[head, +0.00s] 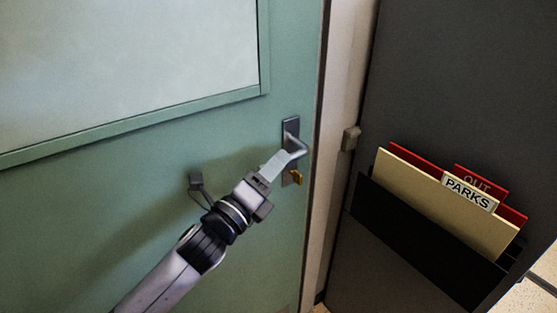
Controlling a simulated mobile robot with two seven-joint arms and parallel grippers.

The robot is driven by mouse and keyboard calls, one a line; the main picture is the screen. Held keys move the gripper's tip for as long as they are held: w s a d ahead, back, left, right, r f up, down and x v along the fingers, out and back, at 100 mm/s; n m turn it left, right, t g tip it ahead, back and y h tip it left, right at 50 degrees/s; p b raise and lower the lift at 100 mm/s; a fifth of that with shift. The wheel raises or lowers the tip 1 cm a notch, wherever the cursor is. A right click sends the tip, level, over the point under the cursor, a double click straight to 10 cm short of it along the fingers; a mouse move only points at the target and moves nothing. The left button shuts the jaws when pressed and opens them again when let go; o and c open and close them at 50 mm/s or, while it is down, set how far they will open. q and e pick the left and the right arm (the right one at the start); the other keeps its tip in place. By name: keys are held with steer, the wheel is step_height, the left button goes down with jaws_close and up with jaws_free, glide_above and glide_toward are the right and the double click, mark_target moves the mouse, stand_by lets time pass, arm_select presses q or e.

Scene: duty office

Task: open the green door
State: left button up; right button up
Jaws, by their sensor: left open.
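The green door (150,170) fills the left and middle of the head view, with a large pale panel (120,60) in its upper part. Its metal lever handle (297,147) sits on a dark plate near the right edge, with a brass-coloured key or lock piece (297,177) below it. The door looks closed against its frame. My left gripper (276,164) is open, with its fingers at the left end of the lever. I cannot tell whether they touch it. My right gripper is not in view.
Right of the door are a pale frame (341,100) and a dark grey upright panel (440,70). A black holder (415,240) on it carries red and cream folders (440,195), labelled "OUT" and "PARKS", right of my gripper.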

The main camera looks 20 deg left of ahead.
arm_select(q)
steer(key=shift+x, duration=0.75)
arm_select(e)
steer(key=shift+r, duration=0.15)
